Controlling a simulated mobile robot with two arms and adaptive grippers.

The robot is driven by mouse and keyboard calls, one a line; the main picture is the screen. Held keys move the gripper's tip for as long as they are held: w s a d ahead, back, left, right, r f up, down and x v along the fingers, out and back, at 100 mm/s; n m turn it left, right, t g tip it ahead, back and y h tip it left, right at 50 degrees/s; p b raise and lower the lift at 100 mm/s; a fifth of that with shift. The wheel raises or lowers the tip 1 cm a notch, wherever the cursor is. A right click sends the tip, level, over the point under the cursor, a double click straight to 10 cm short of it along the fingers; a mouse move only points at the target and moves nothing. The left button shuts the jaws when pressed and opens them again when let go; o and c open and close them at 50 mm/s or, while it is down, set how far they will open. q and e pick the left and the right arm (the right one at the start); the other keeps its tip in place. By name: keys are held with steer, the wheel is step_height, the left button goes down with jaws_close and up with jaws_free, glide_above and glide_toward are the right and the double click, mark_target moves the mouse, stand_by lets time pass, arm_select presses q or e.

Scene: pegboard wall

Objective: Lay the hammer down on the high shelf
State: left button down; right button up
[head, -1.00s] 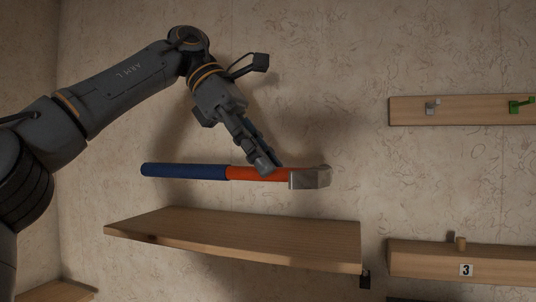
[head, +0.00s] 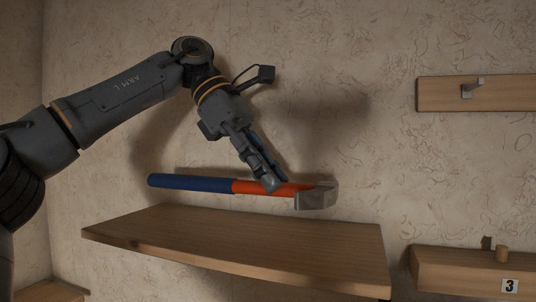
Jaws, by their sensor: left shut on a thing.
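The hammer (head: 205,184) has a blue grip, an orange-red upper handle and a grey metal head at the right. It lies roughly level, just above the high shelf (head: 230,250), a plain wooden board on the wall. My left gripper (head: 272,186) comes down from above and is shut on the orange-red part of the handle, close to the head. My right gripper is not in view.
The shelf top is otherwise bare. Another wooden board (head: 50,291) shows at the lower left.

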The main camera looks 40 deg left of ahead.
mark_target(259, 195)
arm_select(q)
steer(key=shift+f, duration=0.8)
steer(key=shift+s+d+f+b, duration=0.1)
steer(key=shift+f+b, duration=0.35)
steer(key=shift+f, duration=0.35)
steer(key=shift+f+b, duration=0.3)
steer(key=shift+f, duration=0.6)
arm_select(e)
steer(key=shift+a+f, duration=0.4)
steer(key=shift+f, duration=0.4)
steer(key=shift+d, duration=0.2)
arm_select(q)
steer(key=shift+f, duration=0.2)
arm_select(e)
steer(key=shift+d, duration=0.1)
arm_select(q)
steer(key=c, duration=1.1)
jaws_free()
steer(key=shift+o, duration=0.2)
steer(key=shift+f, duration=0.1)
